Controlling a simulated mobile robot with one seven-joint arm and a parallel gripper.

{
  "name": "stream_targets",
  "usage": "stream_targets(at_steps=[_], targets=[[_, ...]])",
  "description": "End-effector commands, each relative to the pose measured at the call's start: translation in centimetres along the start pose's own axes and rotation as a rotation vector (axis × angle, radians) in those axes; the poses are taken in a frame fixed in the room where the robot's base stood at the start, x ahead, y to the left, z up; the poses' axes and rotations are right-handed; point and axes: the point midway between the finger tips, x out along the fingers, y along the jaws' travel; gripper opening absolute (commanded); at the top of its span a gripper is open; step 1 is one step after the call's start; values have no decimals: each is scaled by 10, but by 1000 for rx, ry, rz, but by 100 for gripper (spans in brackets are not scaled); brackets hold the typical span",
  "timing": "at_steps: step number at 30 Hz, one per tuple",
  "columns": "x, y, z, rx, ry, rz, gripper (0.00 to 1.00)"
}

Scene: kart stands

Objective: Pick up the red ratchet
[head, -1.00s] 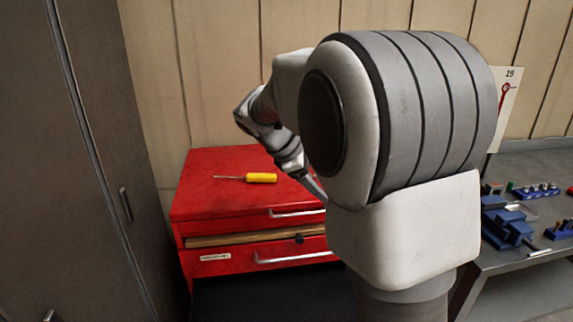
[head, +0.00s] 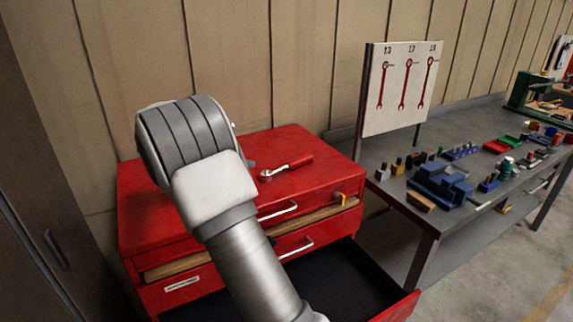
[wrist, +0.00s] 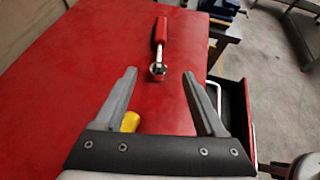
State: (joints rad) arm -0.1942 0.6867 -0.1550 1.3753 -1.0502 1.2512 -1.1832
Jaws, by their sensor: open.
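The red ratchet (head: 288,167) lies on the red cabinet top (head: 318,143), with its red handle pointing right and its metal head at the left in the head view. In the wrist view the ratchet (wrist: 160,43) lies ahead of my gripper (wrist: 159,73), its metal head nearest and its handle pointing away. My gripper is open and empty; the ratchet's head appears in line with the gap between the fingertips. The height of the fingers above the top is hard to tell. In the head view my arm hides the gripper.
A yellow handle (wrist: 130,122) shows by the left finger in the wrist view. An open drawer (head: 345,283) sticks out at the cabinet's lower front. A workbench (head: 420,215) with a blue vise (head: 440,186) and a board of wrenches (head: 385,95) stands to the right.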

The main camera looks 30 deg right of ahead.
Motion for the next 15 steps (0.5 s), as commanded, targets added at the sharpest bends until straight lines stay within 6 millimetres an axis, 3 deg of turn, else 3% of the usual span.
stream_targets(at_steps=[5, 15], targets=[[24, 0, 0, -4, -4, -4, 73], [97, -1, 0, -2, -2, -5, 73]])
